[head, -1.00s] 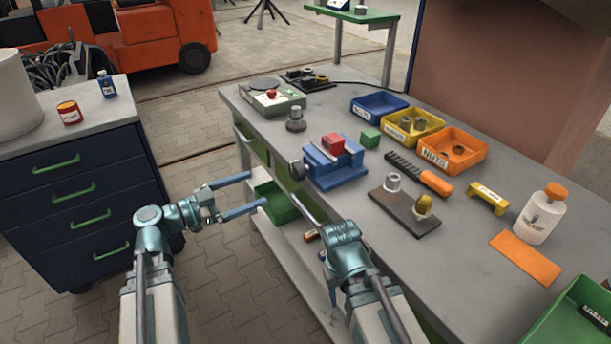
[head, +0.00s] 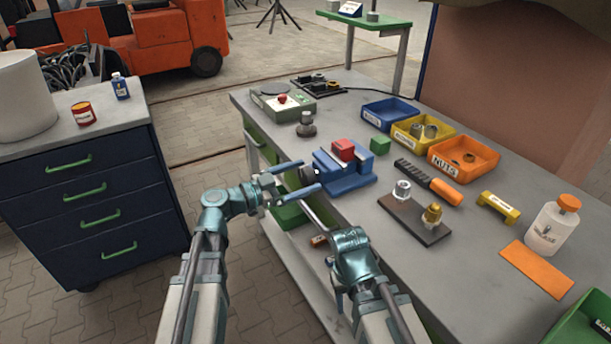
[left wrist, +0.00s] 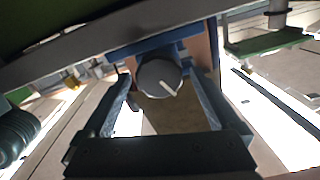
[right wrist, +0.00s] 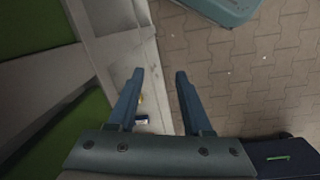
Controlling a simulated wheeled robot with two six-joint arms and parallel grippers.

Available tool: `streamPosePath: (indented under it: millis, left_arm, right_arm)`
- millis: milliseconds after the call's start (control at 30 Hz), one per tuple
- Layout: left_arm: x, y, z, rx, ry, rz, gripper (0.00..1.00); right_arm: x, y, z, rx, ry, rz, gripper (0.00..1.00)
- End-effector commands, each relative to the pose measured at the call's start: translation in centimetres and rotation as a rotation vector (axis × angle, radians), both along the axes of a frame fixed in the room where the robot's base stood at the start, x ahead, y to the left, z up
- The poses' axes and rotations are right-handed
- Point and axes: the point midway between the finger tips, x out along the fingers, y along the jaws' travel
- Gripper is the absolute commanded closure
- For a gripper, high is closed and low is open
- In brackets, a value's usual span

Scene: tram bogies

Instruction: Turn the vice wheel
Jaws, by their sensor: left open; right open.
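The blue vice (head: 345,182) with a red block (head: 343,149) in its jaws stands at the bench's left edge. Its wheel (left wrist: 158,77) is a dark round knob with a pale line pointing to the lower right in the left wrist view. My left gripper (head: 311,175) is open, with one finger on each side of the wheel. I cannot tell whether the fingers touch it; they partly hide it in the head view. My right gripper (right wrist: 158,75) is open and empty beside the bench edge, above the lower shelf and floor.
On the bench (head: 460,265) are a metal knob piece (head: 306,125), a green block (head: 380,146), a dark plate with fittings (head: 412,221), blue, yellow and orange bins (head: 464,160), and a white bottle (head: 552,228). A dark blue drawer cabinet (head: 90,190) stands left.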

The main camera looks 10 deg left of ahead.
Motion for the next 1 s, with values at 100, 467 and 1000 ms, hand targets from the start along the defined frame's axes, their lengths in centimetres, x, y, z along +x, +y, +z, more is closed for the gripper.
streamPosePath:
  millis: [100, 467, 1000]
  left_arm:
    - [0.50, -0.70, 0.00, 0.000, 0.000, -0.001, 0.04]
    - [0.63, -0.92, -0.01, 0.000, 0.000, 0.000, 0.04]
    - [0.62, -0.91, -0.01, -0.001, 0.001, 0.000, 0.90]
  right_arm:
    - [0.00, 0.00, 0.00, 0.000, 0.000, 0.000, 0.50]
    - [0.00, 0.00, 0.00, 0.000, 0.000, 0.000, 0.50]
    - [0.00, 0.00, 0.00, 0.000, 0.000, 0.000, 0.50]
